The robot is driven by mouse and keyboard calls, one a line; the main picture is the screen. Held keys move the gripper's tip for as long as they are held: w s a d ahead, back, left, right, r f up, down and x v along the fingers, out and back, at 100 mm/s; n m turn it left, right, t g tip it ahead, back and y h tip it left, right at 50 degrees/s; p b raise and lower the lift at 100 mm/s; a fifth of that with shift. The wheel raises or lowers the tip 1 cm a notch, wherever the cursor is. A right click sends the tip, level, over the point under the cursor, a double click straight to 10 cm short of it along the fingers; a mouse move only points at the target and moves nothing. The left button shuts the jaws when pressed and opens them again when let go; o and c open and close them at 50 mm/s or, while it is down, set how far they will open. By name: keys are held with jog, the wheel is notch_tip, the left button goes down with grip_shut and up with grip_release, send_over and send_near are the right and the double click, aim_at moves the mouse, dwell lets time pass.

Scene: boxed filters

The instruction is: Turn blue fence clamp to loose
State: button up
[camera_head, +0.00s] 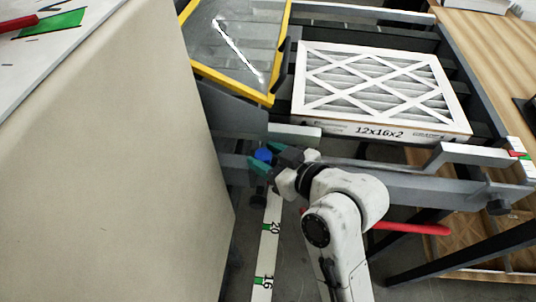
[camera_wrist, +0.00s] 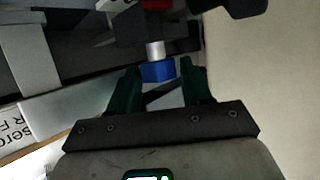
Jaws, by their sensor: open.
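The blue fence clamp (camera_head: 263,154) shows in the head view as a small blue knob on the grey rail by the left end of the frame. In the wrist view the blue clamp (camera_wrist: 158,71) is a blue block on a short silver shaft. My gripper (camera_head: 273,160) is open, with green-tipped fingers. In the wrist view its fingers (camera_wrist: 161,80) stand to the left and right of the blue block, with a gap on each side. The far side of the clamp is hidden, and I cannot tell its set position.
A boxed filter (camera_head: 370,88) marked 12x16x2 lies in the dark frame at the right. A yellow-edged clear guard (camera_head: 240,45) stands above the clamp. A ruler strip (camera_head: 267,245) runs below. A large beige panel (camera_head: 110,170) fills the left. A red handle (camera_head: 412,228) sits at the right.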

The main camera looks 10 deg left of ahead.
jog(key=c, duration=0.8)
jog(key=shift+o, duration=0.2)
jog(key=shift+w+n+g+y+b, duration=0.1)
jog(key=shift+n+g+y+b, duration=0.3)
jog(key=shift+n+g, duration=0.4)
jog(key=o, duration=0.8)
jog(key=shift+c, duration=0.2)
jog(key=shift+d, duration=0.15)
jog(key=b+v, duration=0.1)
jog(key=v, duration=0.9)
jog(key=shift+d, duration=0.3)
